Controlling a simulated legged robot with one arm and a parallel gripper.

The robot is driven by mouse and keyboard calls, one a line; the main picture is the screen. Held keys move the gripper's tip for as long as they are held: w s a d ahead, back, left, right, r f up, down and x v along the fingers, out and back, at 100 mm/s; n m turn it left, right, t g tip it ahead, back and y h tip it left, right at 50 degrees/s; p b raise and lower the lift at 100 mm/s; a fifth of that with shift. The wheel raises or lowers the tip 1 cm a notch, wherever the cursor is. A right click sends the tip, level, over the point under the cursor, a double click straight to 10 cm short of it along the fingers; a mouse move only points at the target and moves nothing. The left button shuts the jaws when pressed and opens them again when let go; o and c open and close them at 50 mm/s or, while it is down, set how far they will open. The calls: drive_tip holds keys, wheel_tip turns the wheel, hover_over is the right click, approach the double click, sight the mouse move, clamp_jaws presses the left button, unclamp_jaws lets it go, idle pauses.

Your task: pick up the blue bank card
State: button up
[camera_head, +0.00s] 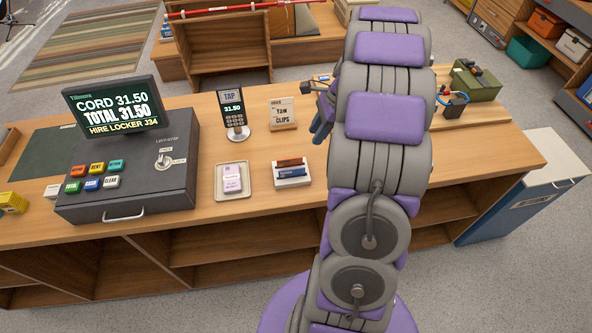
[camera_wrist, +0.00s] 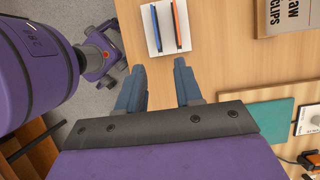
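The blue bank card (camera_head: 291,172) stands upright in a small white holder (camera_head: 293,182) on the wooden counter. A red-brown card (camera_head: 290,162) stands just behind it. In the wrist view the holder (camera_wrist: 149,43) is at the top, with the blue card (camera_wrist: 155,27) on the left and the orange-looking card (camera_wrist: 176,25) on the right. My gripper (camera_wrist: 159,66) is open and empty, its fingertips just short of the holder in this view.
On the counter, a tray (camera_head: 219,193) with a pale packet lies left of the holder. Bare counter lies in front of the sign.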

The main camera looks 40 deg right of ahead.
drive_tip(key=b, duration=0.1)
approach(292, 170)
drive_tip(key=f, duration=0.1)
drive_tip(key=f+b, duration=0.1)
drive_tip(key=f, duration=0.1)
drive_tip(key=w+f, duration=0.1)
drive_tip(key=f, duration=0.1)
drive_tip(key=shift+d, duration=0.25)
drive_tip(key=a, duration=0.1)
drive_tip(key=a+f, duration=0.1)
drive_tip(key=a+b, duration=0.1)
drive_tip(key=a, duration=0.1)
drive_tip(key=shift+w+f, duration=0.15)
drive_tip(key=shift+w, duration=0.1)
drive_tip(key=b+x, duration=0.1)
drive_tip(key=x, duration=0.1)
drive_tip(key=shift+w+a+f, duration=0.1)
drive_tip(key=shift+w+f, duration=0.05)
drive_tip(key=shift+f, duration=0.05)
drive_tip(key=shift+d+f, duration=0.55)
drive_tip(key=shift+d, duration=0.4)
drive_tip(key=shift+a+r, duration=0.1)
drive_tip(key=shift+a, duration=0.25)
drive_tip(key=c, duration=0.4)
drive_tip(key=shift+a, duration=0.1)
clamp_jaws()
